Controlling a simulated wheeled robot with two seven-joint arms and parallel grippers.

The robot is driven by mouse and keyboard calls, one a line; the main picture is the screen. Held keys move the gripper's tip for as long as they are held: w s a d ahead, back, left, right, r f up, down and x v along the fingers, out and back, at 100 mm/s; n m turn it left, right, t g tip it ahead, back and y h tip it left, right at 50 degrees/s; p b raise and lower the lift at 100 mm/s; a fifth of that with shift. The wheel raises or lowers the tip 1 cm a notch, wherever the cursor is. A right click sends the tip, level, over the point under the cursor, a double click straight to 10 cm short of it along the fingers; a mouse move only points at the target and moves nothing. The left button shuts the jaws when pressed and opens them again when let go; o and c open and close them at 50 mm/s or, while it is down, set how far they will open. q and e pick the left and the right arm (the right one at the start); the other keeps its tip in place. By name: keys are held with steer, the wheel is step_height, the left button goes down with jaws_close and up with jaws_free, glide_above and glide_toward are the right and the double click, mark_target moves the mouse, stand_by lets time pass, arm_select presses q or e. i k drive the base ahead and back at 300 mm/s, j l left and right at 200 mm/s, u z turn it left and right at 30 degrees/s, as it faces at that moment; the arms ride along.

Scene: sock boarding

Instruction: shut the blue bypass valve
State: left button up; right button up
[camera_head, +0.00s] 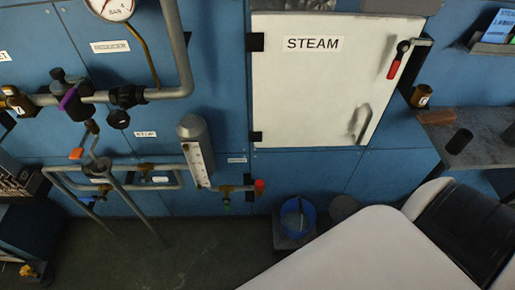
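On the left, pipework holds a valve with a purple handle (69,100), a black round knob (118,119) and an orange lever (76,153). A lower pipe loop (130,186) runs beneath them, with small brass fittings. A small label (145,134) above the loop is too small to read surely. Neither of my grippers is in view.
A white STEAM door (310,90) with a red-handled latch (394,68) stands shut in the blue panel wall. A sight glass (197,155) and a red-capped fitting (260,186) are left of it. A blue bucket (297,217) stands below. A grey shelf (465,135) is right.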

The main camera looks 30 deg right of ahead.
mark_target(80, 198)
steer(key=i+j+u, duration=0.2)
steer(key=i, duration=0.2)
steer(key=i+j+u, duration=0.25)
steer(key=i, duration=0.2)
